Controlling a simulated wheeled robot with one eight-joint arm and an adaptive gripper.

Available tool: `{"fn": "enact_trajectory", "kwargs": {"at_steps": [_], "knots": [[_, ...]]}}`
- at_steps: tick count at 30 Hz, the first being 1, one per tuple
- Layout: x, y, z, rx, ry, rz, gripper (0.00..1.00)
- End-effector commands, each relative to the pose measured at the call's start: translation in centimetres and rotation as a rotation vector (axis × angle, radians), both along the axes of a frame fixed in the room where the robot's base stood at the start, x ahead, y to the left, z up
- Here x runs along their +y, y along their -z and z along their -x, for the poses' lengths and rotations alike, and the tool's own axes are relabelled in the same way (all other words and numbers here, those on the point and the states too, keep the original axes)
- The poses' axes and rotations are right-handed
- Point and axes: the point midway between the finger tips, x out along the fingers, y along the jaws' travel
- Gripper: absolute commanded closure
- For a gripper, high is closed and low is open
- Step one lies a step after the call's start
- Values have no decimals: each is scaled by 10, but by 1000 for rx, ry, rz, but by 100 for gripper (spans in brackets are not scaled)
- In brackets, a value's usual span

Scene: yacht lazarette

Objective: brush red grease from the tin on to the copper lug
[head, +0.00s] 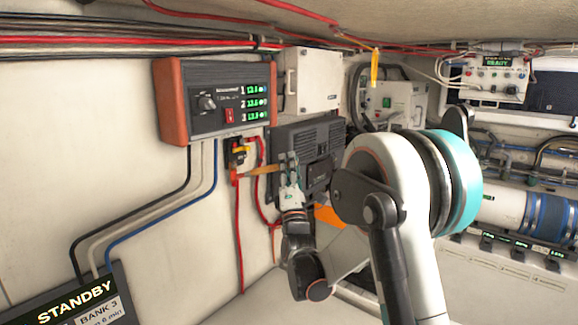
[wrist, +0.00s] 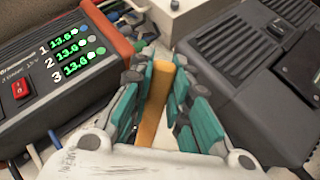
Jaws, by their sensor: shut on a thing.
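My gripper (head: 289,168) is shut on the tan wooden handle of a brush (head: 262,171). In the wrist view the teal finger pads (wrist: 165,88) stand on both sides of the handle (wrist: 158,122), which points away from the camera. In the head view the brush points left toward a small terminal fitting (head: 239,152) with yellow and black parts and red cables on the wall. The brush's far end is close to that fitting; I cannot tell whether they touch. The copper lug is too small to make out. I cannot identify the grease tin in either view.
A red-ended battery monitor (head: 216,100) hangs above left of the fitting; it also shows in the wrist view (wrist: 62,75). A dark ribbed box (head: 310,150) is close behind my gripper. Red cables (head: 239,235) hang below. A STANDBY panel (head: 75,302) stands lower left.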

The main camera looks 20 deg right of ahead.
Motion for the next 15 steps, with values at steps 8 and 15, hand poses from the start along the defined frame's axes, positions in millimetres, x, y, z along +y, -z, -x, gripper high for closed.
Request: {"fn": "enact_trajectory", "kwargs": {"at_steps": [8, 15], "knots": [[0, -14, 1, 0, -1, 1, 100], [0, -5, 1, 0, -1, 1, 100]]}}
